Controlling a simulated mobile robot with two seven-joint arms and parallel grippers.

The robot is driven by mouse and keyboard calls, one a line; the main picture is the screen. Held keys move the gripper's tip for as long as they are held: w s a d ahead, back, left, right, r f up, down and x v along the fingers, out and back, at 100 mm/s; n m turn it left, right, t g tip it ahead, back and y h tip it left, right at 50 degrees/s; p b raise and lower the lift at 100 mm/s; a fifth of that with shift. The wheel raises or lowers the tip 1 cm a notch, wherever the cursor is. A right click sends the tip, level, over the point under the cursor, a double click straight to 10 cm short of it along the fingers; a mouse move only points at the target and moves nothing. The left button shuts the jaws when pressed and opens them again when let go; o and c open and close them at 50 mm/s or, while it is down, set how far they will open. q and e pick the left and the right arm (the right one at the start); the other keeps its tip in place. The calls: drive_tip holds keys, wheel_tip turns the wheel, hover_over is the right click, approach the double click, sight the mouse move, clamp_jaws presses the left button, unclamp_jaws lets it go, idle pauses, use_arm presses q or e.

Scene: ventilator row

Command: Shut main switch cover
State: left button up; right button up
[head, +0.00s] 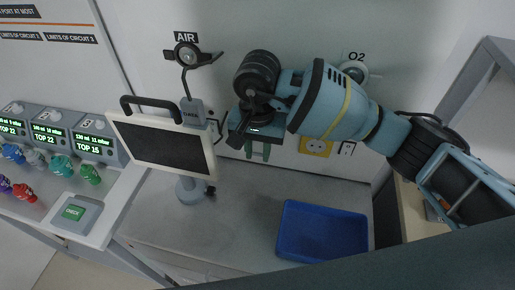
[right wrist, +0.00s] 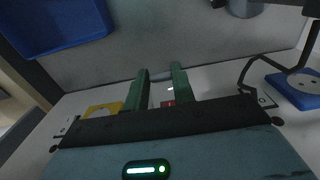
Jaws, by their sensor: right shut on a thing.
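My right gripper (head: 258,151) is at the back wall, left of the yellow socket plate, with its green fingers pointing down. In the right wrist view its two green fingers (right wrist: 161,88) stand a small gap apart, with a pale glint between them. The main switch is mostly hidden behind the gripper; a small red part (right wrist: 168,104) and a pale plate show between and beside the fingers. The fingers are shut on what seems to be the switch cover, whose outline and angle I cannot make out. My left gripper is not in view.
A yellow socket plate (head: 315,147) is on the wall right of the gripper. A monitor (head: 163,143) on a stand is to the left. A blue tray (head: 322,232) lies on the grey counter (head: 240,230). The O2 outlet (head: 354,72) and AIR outlet (head: 188,54) are above.

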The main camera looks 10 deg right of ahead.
sight(259, 152)
drive_tip(key=shift+f, duration=0.1)
drive_tip(key=shift+f+t+h, duration=0.4)
drive_tip(key=shift+t, duration=0.4)
drive_tip(key=shift+w+d+f+t+h, duration=0.15)
drive_tip(key=shift+f+t+h, duration=0.4)
drive_tip(key=shift+t, duration=0.65)
drive_tip(key=f+t, duration=0.1)
drive_tip(key=t, duration=0.1)
drive_tip(key=w+t+h, duration=0.1)
drive_tip(key=t, duration=0.1)
drive_tip(key=shift+w+d+f+p, duration=0.15)
drive_tip(key=shift+f+p, duration=0.2)
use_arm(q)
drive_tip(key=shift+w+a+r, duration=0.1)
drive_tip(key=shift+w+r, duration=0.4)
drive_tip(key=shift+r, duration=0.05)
use_arm(e)
drive_tip(key=shift+w+d+f+t+h, duration=0.1)
drive_tip(key=shift+w+f+t+h, duration=0.1)
drive_tip(key=shift+t+h, duration=0.3)
drive_tip(key=o, duration=0.9)
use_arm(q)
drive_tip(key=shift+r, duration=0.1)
use_arm(e)
drive_tip(key=shift+o, duration=0.5)
